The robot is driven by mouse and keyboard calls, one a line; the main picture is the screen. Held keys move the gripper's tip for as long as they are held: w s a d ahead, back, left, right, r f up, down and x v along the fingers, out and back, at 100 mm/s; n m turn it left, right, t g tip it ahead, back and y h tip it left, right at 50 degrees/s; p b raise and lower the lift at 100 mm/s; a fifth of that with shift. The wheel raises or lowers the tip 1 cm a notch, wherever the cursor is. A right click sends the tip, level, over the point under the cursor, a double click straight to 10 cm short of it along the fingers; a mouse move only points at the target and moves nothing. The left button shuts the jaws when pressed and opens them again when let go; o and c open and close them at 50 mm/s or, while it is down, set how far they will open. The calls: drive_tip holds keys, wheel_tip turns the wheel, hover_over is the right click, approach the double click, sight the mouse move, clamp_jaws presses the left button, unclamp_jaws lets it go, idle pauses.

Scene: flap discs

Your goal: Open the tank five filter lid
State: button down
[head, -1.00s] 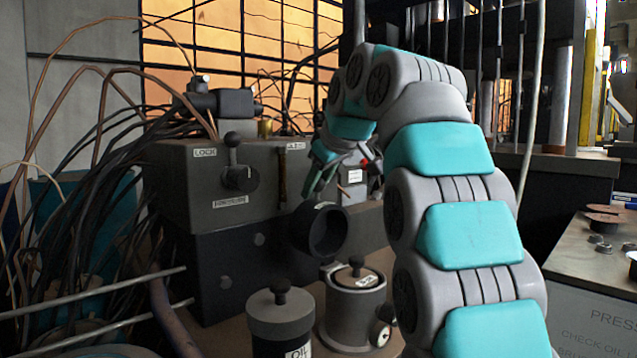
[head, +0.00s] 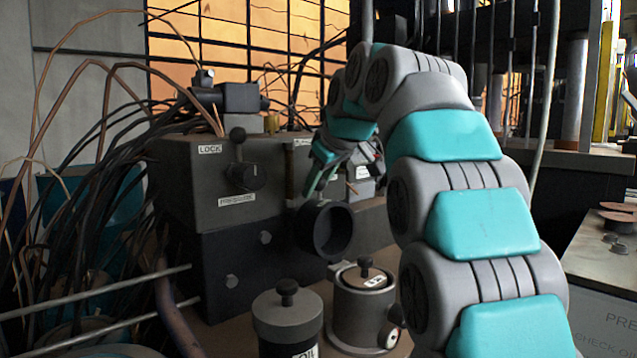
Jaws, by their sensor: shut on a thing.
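A dark round collar with an open mouth (head: 303,232) sticks out at the front of the grey machine block, facing right of centre. It may be the filter part; no tank number is readable. My gripper (head: 311,192) reaches down from the upper right to the collar's top edge. Its fingers look closed at that edge, but the exact contact is small and dark. Two canisters stand below: a dark one with a knobbed lid (head: 287,312) and a grey one with a knobbed lid (head: 363,280). Both lids are seated.
The grey block (head: 190,190) has a lever and labels reading LOCK and PRESSURE. Black cables (head: 95,200) crowd the left, with metal rods (head: 110,305) in front. A bench (head: 600,275) with small discs stands at right. My arm fills the right middle.

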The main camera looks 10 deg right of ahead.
drive_tip(key=shift+f, duration=0.15)
drive_tip(key=c, duration=0.5)
unclamp_jaws()
drive_tip(key=shift+s+r, duration=0.1)
drive_tip(key=shift+r, duration=0.1)
drive_tip(key=v, duration=0.7)
drive_tip(key=shift+s+r, duration=0.15)
drive_tip(key=shift+s, duration=0.05)
drive_tip(key=shift+s, duration=0.1)
